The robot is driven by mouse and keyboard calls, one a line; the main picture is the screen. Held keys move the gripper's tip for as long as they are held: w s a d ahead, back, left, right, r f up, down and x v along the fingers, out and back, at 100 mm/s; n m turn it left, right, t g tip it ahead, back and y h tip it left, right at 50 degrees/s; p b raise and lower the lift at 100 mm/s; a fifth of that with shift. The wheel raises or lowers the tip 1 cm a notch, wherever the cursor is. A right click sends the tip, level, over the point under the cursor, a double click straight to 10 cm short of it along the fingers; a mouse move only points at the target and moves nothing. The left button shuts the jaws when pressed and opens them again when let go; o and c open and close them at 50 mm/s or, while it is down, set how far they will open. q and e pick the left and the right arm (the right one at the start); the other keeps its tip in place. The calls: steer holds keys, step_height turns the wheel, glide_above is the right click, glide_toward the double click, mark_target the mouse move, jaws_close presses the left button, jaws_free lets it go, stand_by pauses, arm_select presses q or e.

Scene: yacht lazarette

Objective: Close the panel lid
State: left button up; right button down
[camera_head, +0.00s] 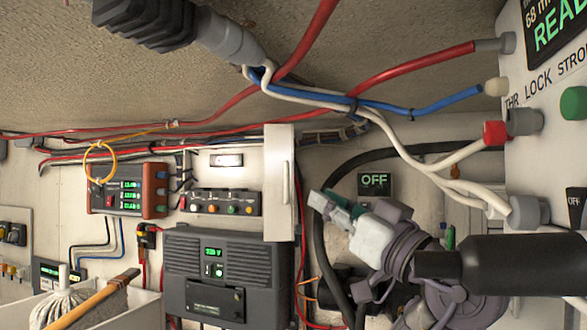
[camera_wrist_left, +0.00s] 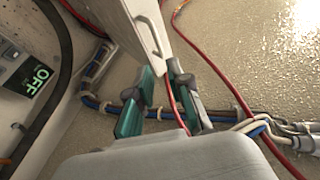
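The panel lid (camera_head: 281,222) is a white upright plate with a slim handle (camera_head: 286,182), standing open from the wall in the middle of the head view. In the left wrist view the lid (camera_wrist_left: 131,32) comes in from the top, its handle (camera_wrist_left: 151,38) facing right. My left gripper (camera_head: 330,207) is just right of the lid in the head view. In the wrist view its teal-padded fingers (camera_wrist_left: 160,84) are apart, with the lid's lower corner just beyond the gap. Contact cannot be made out. My right gripper is not in view.
A dark "OFF" display (camera_head: 374,184) is on the wall behind my gripper. Red, blue and white cables (camera_head: 345,98) cross above. A grey charger unit (camera_head: 228,270) stands left of the lid. A white control box (camera_head: 545,110) fills the right edge.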

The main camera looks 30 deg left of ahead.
mark_target(288, 177)
arm_select(q)
steer(key=p+x, duration=0.4)
steer(key=x, duration=0.4)
steer(key=shift+a+r, duration=0.2)
steer(key=shift+a, duration=0.1)
steer(key=shift+w+a+r+p, duration=0.1)
steer(key=shift+w+a+p, duration=0.25)
steer(key=shift+a, duration=0.25)
steer(key=shift+c, duration=0.2)
jaws_close()
steer(key=shift+s, duration=0.1)
